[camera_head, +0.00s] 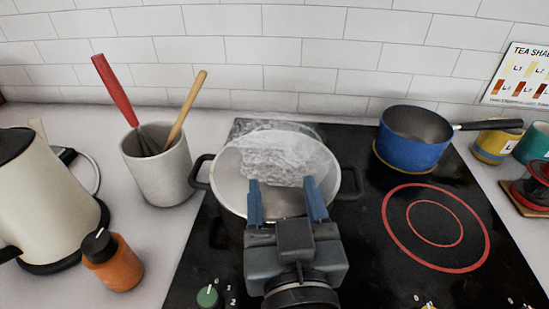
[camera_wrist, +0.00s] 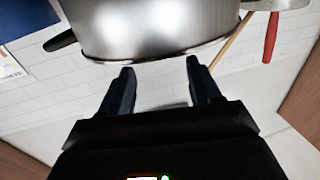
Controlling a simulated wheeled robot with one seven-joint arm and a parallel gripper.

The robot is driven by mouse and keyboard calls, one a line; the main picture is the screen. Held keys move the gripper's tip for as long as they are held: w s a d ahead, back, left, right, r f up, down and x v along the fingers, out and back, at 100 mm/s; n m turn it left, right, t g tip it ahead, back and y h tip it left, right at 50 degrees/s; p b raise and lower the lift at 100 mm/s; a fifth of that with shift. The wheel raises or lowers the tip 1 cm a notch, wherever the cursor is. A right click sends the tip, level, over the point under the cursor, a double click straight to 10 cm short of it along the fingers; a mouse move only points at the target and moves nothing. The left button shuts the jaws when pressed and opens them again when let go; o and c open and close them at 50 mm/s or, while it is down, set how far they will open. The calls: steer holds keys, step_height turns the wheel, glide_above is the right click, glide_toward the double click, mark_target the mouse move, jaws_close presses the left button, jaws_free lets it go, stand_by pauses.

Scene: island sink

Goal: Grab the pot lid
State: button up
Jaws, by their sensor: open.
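A large silver pot (camera_head: 232,190) with dark side handles stands on the black stove, in the middle of the head view. A see-through, whitish, rippled patch (camera_head: 275,150) shows over its mouth and reaches the far rim. It may be the glass pot lid or what shows through it; I cannot tell its exact outline. My gripper (camera_head: 287,186) is open, its two blue fingers apart over the near part of the pot. In the wrist view the fingers (camera_wrist: 158,75) are empty between them, close to the rim of the shiny pot (camera_wrist: 150,28). No lid knob can be made out.
A blue saucepan (camera_head: 412,142) stands at the back right. A grey crock (camera_head: 160,172) with a whisk and wooden-handled tool is left of the pot, near an orange bottle (camera_head: 114,262) and a cream kettle (camera_head: 45,200). The red-ringed burner (camera_head: 435,222) is free. The tiled wall is behind.

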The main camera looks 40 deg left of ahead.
mark_target(277, 155)
steer(key=x, duration=0.2)
steer(key=p+x, duration=0.1)
steer(key=x, duration=0.3)
steer(key=shift+w+a+r, duration=0.15)
steer(key=shift+a+r, duration=0.1)
steer(key=shift+r, duration=0.1)
steer(key=shift+c, duration=0.3)
jaws_close()
